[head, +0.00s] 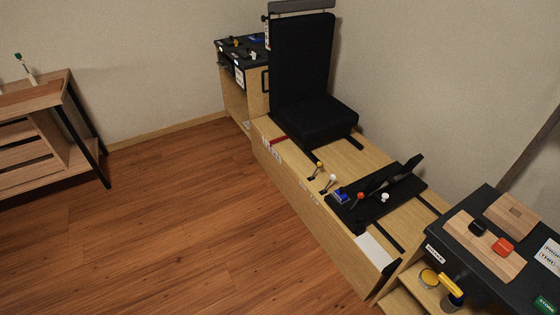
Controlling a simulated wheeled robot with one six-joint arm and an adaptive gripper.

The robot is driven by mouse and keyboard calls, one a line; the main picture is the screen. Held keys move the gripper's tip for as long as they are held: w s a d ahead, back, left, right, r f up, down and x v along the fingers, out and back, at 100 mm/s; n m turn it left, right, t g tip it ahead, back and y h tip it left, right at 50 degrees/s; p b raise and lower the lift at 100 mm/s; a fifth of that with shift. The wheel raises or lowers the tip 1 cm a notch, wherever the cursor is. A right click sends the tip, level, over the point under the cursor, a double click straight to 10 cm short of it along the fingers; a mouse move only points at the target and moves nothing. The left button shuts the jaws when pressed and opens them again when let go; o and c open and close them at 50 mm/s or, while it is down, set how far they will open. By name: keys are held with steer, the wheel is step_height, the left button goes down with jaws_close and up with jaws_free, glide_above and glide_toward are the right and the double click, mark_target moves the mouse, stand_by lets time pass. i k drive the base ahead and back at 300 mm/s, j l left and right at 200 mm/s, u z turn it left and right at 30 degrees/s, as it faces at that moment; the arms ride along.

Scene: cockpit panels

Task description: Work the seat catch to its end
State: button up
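A black seat (314,119) with a tall backrest (302,62) stands on a long wooden bench (318,215). A flat red piece (279,140) lies on the bench by the seat's front left corner, with a small white label (271,151) below it. A yellow-knobbed lever (319,165) and a white-knobbed lever (332,179) stand on the bench edge in front of the seat. Which of these is the seat catch cannot be told, as the labels are too small to read. My gripper is not in view.
A black panel (348,212) with small levers sits ahead of the seat. A dark console (472,262) with a wooden block stands at lower right, above a yellow-handled object (450,284). A wooden shelf (41,128) is at left. The wooden floor (170,230) between is clear.

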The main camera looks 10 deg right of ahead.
mark_target(320, 163)
steer(key=i+j+z, duration=0.1)
steer(key=i+z, duration=0.3)
steer(key=i, duration=0.3)
steer(key=i+j+z, duration=0.1)
steer(key=i+j, duration=0.8)
steer(key=i+j+z, duration=0.15)
steer(key=i+j, duration=0.75)
steer(key=j, duration=0.1)
